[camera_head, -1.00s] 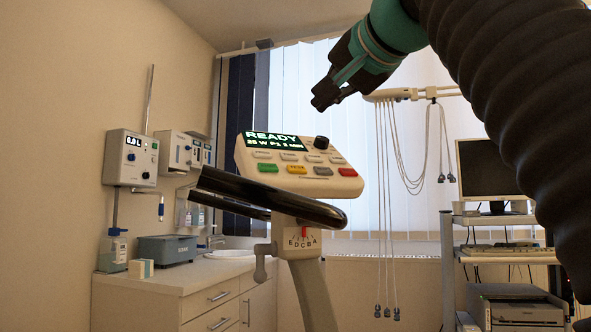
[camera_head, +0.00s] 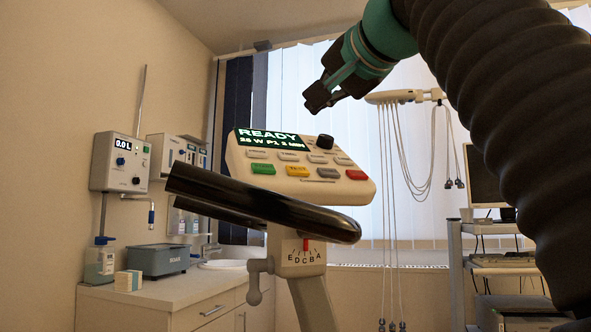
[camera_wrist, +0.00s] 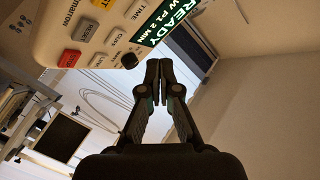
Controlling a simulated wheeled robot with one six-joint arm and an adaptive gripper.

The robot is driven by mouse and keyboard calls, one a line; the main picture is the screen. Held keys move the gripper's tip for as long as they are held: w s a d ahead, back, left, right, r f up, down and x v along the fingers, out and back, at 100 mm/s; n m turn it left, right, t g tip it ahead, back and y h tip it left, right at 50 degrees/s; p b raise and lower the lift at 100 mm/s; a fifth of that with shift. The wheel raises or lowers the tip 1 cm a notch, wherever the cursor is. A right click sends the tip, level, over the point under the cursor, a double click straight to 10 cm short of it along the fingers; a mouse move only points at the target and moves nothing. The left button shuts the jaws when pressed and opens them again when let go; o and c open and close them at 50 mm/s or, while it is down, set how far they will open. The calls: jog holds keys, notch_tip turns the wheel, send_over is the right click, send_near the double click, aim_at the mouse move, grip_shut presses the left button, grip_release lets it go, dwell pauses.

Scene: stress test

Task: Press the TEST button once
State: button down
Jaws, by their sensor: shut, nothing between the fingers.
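The tilted console (camera_head: 240,172) stands in the head view, its screen (camera_head: 272,140) reading READY. Its front row has a green button (camera_head: 263,169), a yellow button (camera_head: 298,171), a grey button (camera_head: 327,173) and a red button (camera_head: 356,175). Their labels are too small to read here, so I cannot tell which is TEST. My gripper (camera_head: 318,100) is shut and empty, above the console's back edge and apart from it. In the wrist view my shut fingertips (camera_wrist: 159,66) lie beside the upside-down console (camera_wrist: 52,28), near its black knob (camera_wrist: 130,60).
Black handlebars (camera_head: 262,205) cross in front of the console. A counter (camera_head: 165,305) with a grey box (camera_head: 158,260) is at left. Hanging leads (camera_head: 388,220) and a trolley (camera_head: 456,265) with a monitor are at right. Open air surrounds my gripper.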

aim_at(298, 171)
jog(key=w+a+f+b, duration=0.1)
jog(key=w+f, duration=0.4)
jog(key=f, duration=0.1)
jog(key=shift+a+f, duration=0.35)
dwell(1.5)
jog(key=shift+w+f+b, duration=0.2)
jog(key=shift+f+b, duration=0.15)
jog(key=shift+w+a+f, duration=0.15)
jog(key=shift+w+f, duration=0.05)
jog(key=shift+f, duration=0.1)
dwell(0.9)
jog(key=shift+s+r+p, duration=0.4)
jog(key=shift+s+r, duration=0.05)
jog(key=shift+r, duration=0.15)
